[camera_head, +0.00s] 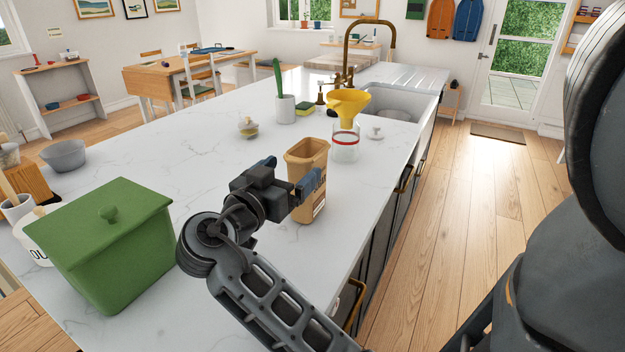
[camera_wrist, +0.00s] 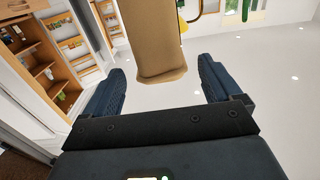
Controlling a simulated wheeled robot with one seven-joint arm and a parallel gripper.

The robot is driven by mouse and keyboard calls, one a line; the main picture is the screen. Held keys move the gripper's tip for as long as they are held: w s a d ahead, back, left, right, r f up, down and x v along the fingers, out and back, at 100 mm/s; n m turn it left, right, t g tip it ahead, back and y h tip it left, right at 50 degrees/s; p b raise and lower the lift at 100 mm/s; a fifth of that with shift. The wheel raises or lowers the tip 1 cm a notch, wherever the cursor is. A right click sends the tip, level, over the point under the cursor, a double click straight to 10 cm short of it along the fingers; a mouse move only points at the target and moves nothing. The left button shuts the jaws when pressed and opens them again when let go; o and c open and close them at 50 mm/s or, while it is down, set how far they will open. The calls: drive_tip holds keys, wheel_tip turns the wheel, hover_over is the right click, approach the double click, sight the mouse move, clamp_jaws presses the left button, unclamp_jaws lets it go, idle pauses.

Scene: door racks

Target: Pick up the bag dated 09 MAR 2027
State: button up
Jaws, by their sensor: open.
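A tan open-topped paper bag (camera_head: 306,163) stands upright on the white counter. A pale label with dark print sits low on its right side, and I cannot read the date. My gripper (camera_head: 290,174) is open at the bag, with its blue fingers on either side of it in the head view. In the wrist view the bag (camera_wrist: 157,40) lies ahead between the two spread fingers (camera_wrist: 161,68), with visible gaps to both. My gripper hides part of the bag's near side in the head view.
A glass jar (camera_head: 345,146) with a yellow funnel (camera_head: 348,102) stands just behind the bag, beside a white lid (camera_head: 375,132). A green lidded bin (camera_head: 110,245) stands at the left front. The counter's right edge is close to the bag.

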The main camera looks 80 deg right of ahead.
sight(318, 146)
drive_tip(key=p+x, duration=0.1)
drive_tip(key=x, duration=0.5)
drive_tip(key=shift+s+r+p, duration=0.1)
drive_tip(key=shift+s+p, duration=0.05)
drive_tip(key=shift+p, duration=0.25)
drive_tip(key=shift+s+d, duration=0.1)
drive_tip(key=shift+d, duration=0.6)
drive_tip(key=c, duration=1.6)
